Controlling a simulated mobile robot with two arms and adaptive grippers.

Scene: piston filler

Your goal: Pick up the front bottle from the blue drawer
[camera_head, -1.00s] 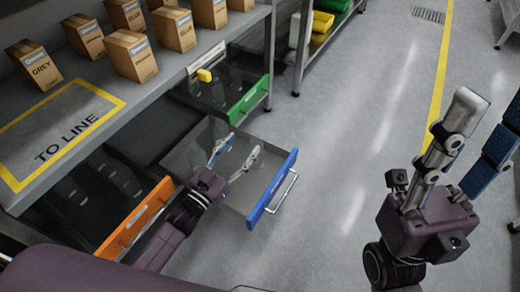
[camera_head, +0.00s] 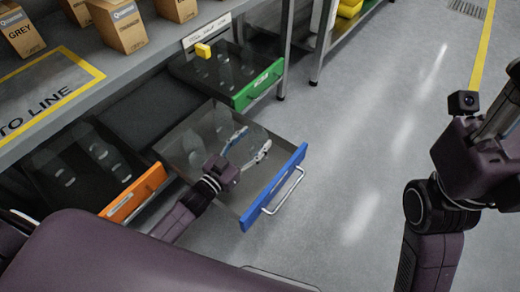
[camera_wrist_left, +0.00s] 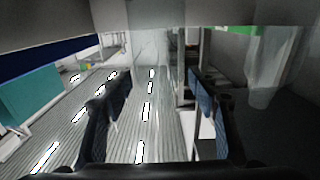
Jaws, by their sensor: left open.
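The blue-fronted drawer (camera_head: 272,188) stands pulled out in the head view, with its clear-looking interior showing. My left gripper (camera_head: 250,143) is over it, open, its two fingers apart and pointing toward the drawer's far end. In the left wrist view, a faint clear bottle shape (camera_wrist_left: 150,52) shows beyond and between the open fingers (camera_wrist_left: 160,88). Another clear bottle shape (camera_wrist_left: 268,65) is to the right of the fingers. My right gripper (camera_head: 508,88) is cut off by the right edge.
An orange drawer (camera_head: 133,195) is at the near left. A shelf (camera_head: 85,85) with cardboard boxes (camera_head: 118,25) stands above. Floor on the right is clear.

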